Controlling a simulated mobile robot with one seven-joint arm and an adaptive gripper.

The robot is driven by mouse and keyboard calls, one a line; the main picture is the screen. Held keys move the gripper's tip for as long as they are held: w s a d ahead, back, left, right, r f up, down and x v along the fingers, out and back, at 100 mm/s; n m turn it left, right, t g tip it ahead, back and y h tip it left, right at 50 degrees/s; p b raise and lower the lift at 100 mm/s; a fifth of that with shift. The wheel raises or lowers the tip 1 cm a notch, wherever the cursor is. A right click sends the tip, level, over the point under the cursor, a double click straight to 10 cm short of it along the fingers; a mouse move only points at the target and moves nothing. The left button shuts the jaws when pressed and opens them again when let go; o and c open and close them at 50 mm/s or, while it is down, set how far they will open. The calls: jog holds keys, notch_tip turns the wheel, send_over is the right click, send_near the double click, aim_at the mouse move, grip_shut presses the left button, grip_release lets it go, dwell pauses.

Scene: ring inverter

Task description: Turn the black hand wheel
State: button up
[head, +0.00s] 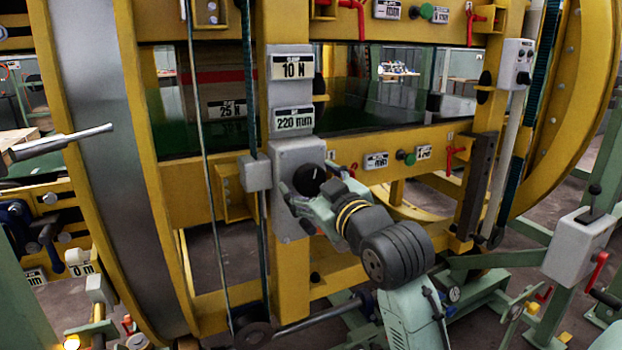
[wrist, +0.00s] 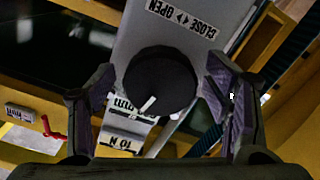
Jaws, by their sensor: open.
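The black hand wheel (head: 309,180) is a round dark knob on a grey box (head: 297,152) fixed to the yellow frame. In the wrist view the hand wheel (wrist: 160,82) shows face-on with a white mark low on its face. My gripper (wrist: 160,100) is open, one finger on each side of the wheel. A gap shows between each finger and the wheel's rim, so it is not gripped. In the head view my gripper (head: 312,192) is at the wheel and partly covers it. A label reading CLOSE and OPEN (wrist: 184,18) is beside the wheel.
Above the wheel are labels reading 10 N (head: 292,67) and 220 mm (head: 293,119). A red lever (head: 455,154) and a green knob (head: 405,157) sit on the yellow beam to the right. A rod (head: 262,200) runs down close on the left.

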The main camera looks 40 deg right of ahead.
jog(key=shift+w, duration=0.15)
jog(key=shift+c, duration=0.3)
jog(key=c, duration=1.1)
